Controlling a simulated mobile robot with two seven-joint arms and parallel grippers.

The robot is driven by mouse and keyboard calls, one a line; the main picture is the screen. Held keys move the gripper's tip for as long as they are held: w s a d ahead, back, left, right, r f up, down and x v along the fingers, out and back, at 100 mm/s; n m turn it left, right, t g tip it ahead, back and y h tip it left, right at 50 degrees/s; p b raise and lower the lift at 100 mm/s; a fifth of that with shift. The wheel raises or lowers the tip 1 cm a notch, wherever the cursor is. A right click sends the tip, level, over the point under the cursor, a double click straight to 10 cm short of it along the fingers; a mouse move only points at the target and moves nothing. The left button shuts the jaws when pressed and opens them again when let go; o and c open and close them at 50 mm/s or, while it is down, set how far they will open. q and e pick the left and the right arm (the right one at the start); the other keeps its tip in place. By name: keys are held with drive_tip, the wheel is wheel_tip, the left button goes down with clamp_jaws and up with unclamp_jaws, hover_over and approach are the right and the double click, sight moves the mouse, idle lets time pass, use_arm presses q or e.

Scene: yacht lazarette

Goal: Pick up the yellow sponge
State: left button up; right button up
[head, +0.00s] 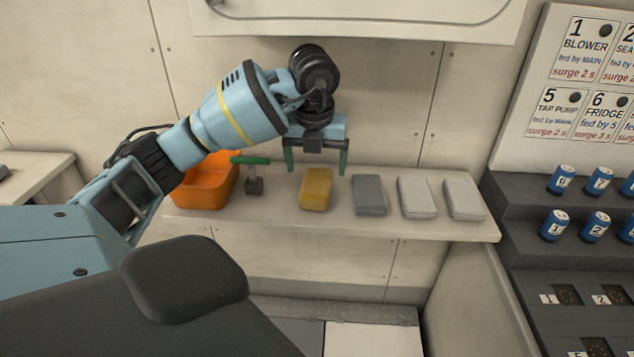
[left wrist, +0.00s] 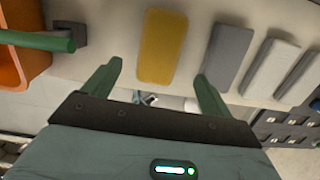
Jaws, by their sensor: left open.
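The yellow sponge (head: 316,189) lies on the light shelf, between a green-handled tool and a dark grey block. My left gripper (head: 316,170) is open and empty above and just behind the sponge in the head view, fingers pointing down. In the left wrist view the sponge (left wrist: 162,46) shows ahead of and between the two green fingertips (left wrist: 160,70), and neither finger appears to touch it. My right gripper is not in view.
An orange bin (head: 205,188) and the green-handled tool (head: 253,178) stand left of the sponge. A dark grey block (head: 369,195) and two lighter blocks (head: 417,198) (head: 463,199) lie to its right. A panel with blue cylinders (head: 555,225) stands at right.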

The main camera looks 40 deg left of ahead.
sight(316, 180)
use_arm(q)
drive_tip(key=shift+w+a+f, duration=0.15)
drive_tip(key=shift+w+f, duration=0.1)
drive_tip(key=shift+f, duration=0.75)
drive_tip(key=shift+w+a+f, duration=0.15)
drive_tip(key=shift+a+f, duration=0.05)
drive_tip(key=shift+f, duration=0.55)
drive_tip(key=shift+w+a+f, duration=0.15)
drive_tip(key=shift+f, duration=0.65)
drive_tip(key=shift+w+a+f, duration=0.15)
drive_tip(key=shift+a+f, duration=0.05)
drive_tip(key=shift+f, duration=0.55)
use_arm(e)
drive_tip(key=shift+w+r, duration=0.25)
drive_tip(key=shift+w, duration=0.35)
use_arm(q)
drive_tip(key=shift+c, duration=0.4)
drive_tip(key=c, duration=0.7)
drive_tip(key=shift+c, duration=1.4)
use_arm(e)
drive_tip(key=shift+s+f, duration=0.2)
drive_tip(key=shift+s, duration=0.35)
